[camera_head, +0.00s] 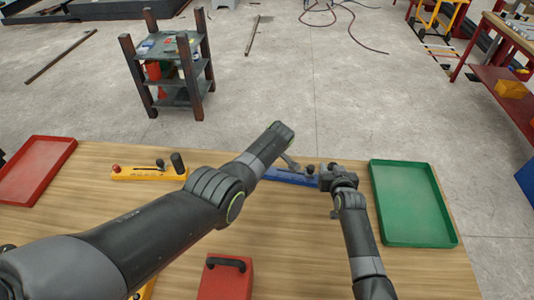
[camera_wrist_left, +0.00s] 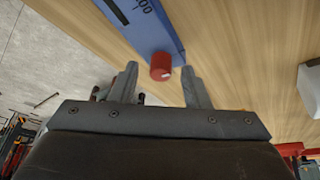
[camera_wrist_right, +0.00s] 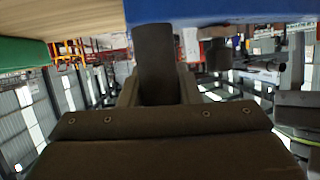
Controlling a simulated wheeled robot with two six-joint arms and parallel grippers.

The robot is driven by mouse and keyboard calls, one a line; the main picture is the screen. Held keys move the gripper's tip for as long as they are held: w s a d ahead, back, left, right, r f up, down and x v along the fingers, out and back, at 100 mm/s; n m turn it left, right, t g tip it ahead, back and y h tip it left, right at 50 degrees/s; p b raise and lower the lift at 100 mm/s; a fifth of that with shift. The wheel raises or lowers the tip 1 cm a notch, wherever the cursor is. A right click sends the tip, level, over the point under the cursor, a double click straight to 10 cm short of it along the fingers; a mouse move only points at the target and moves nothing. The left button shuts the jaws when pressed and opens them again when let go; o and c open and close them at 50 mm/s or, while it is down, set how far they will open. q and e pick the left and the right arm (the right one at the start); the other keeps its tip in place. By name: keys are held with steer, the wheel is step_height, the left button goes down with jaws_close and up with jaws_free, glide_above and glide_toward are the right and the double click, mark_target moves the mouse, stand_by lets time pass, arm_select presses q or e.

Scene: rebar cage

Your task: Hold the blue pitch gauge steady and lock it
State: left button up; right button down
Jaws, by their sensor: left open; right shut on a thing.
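The blue pitch gauge (camera_head: 292,179) lies on the wooden table, partly hidden by my arms. The left wrist view shows its blue end with a scale (camera_wrist_left: 150,28) and a red knob (camera_wrist_left: 161,58). My left gripper (camera_wrist_left: 159,70) is open, with the knob between its fingertips in that view; I see no contact.
A yellow gauge (camera_head: 145,174) with a red knob and black post lies to the left. A red tray (camera_head: 38,168) is at the left edge, a green tray (camera_head: 410,205) at the right. A red block (camera_head: 225,280) with a black handle stands near the front.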

arm_select(q)
steer(key=v, duration=1.1)
steer(key=shift+r, duration=0.2)
arm_select(e)
steer(key=shift+s+f, duration=0.1)
steer(key=shift+f, duration=0.1)
arm_select(q)
steer(key=shift+s, duration=0.1)
arm_select(e)
steer(key=c, duration=1.1)
jaws_free()
steer(key=shift+o, duration=0.7)
steer(key=shift+r, duration=0.1)
